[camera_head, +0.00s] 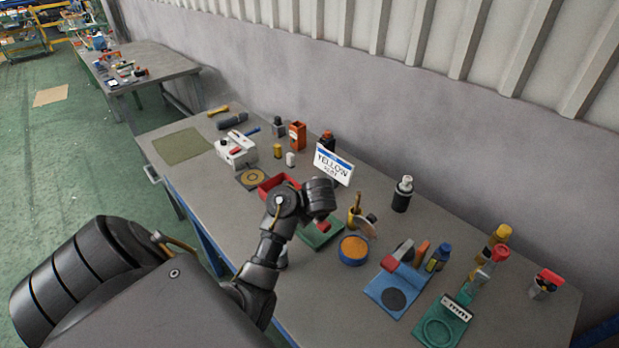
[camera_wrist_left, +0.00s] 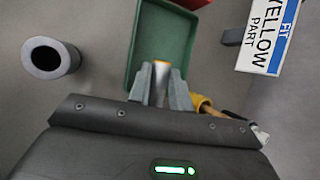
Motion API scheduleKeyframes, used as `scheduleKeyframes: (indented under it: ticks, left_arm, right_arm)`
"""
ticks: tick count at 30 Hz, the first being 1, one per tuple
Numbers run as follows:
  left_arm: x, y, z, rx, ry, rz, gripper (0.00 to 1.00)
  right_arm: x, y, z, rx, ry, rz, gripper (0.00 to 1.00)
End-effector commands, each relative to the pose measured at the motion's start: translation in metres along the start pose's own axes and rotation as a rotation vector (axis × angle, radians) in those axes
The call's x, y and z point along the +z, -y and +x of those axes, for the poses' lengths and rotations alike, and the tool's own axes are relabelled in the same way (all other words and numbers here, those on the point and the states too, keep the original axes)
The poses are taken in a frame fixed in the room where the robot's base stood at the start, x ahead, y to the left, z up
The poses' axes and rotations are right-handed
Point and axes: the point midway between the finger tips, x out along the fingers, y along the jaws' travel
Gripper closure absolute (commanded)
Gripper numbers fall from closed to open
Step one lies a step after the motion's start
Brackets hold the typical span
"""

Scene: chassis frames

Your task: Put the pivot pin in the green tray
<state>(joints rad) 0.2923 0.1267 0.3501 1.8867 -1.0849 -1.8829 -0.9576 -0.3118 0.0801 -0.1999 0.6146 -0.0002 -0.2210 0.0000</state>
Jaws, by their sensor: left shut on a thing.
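The green tray (camera_head: 313,238) lies on the workbench and is partly hidden by my left arm in the head view. In the left wrist view the green tray (camera_wrist_left: 163,30) reaches up from just ahead of the fingers, and its floor looks empty where it shows. My left gripper (camera_wrist_left: 163,96) is shut on a small metallic piece with an orange-yellow end, apparently the pivot pin (camera_wrist_left: 161,70). The pin overlaps the tray's near end in that view; its height above the tray is hard to judge. The fingers are hidden in the head view. My right gripper is not in view.
A red tray (camera_head: 266,186) lies beyond the green one. A sign reading YELLOW (camera_head: 333,163) stands close by, also in the wrist view (camera_wrist_left: 270,36). A dark hollow cylinder (camera_wrist_left: 48,58) stands left of the tray there. A round orange-topped container (camera_head: 353,250) and blue fixture (camera_head: 385,290) lie right.

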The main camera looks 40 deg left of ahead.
Motion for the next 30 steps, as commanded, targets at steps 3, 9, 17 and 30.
scheduleKeyframes:
  ticks: [3,9,17,30]
  left_arm:
    - [0.01,0.01,0.036,0.004,0.006,0.004,1.0]
    - [0.012,0.015,0.078,0.003,0.005,0.0,1.0]
    - [0.013,0.02,0.088,0.0,0.001,-0.003,1.0]
    - [0.001,0.011,0.123,0.002,0.002,-0.003,1.0]
  right_arm:
    - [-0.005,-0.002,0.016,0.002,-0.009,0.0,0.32]
    - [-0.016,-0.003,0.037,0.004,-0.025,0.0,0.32]
    - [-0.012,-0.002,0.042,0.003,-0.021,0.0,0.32]
    - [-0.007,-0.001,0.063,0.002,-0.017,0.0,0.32]
